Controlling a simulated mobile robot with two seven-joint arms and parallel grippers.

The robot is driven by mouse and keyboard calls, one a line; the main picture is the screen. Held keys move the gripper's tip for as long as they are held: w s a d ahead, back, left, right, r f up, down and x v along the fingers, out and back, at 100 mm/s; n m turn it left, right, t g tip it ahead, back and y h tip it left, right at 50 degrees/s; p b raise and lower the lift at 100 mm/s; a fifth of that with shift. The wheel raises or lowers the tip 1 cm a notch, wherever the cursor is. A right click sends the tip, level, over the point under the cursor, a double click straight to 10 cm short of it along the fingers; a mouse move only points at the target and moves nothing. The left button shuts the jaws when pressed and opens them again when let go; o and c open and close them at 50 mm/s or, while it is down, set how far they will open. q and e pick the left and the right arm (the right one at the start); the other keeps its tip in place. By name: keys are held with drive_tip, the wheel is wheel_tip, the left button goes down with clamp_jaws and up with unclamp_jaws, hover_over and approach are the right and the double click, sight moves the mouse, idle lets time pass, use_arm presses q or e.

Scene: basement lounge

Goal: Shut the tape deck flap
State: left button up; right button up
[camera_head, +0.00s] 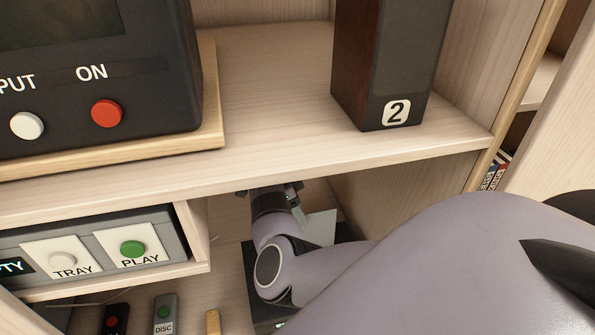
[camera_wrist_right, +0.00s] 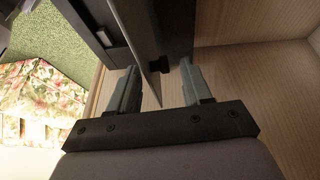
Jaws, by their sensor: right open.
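The tape deck (camera_head: 252,262) is a dark box in the lower shelf compartment, mostly hidden behind my right arm. Its flap (camera_head: 321,226) shows as a pale grey panel standing open beside my wrist. My left gripper is out of view.
The upper shelf (camera_head: 300,150) hangs close above my right wrist, bearing a speaker marked 2 (camera_head: 395,60) and a dark monitor (camera_head: 100,80). A disc player (camera_head: 95,250) is left of my arm. Remotes (camera_head: 165,312) lie in front. A side wall (camera_head: 410,195) bounds the right.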

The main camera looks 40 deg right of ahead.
drive_tip(key=shift+s+d+f, duration=0.15)
drive_tip(key=shift+f, duration=0.3)
clamp_jaws()
drive_tip(key=shift+s, duration=0.1)
idle(0.8)
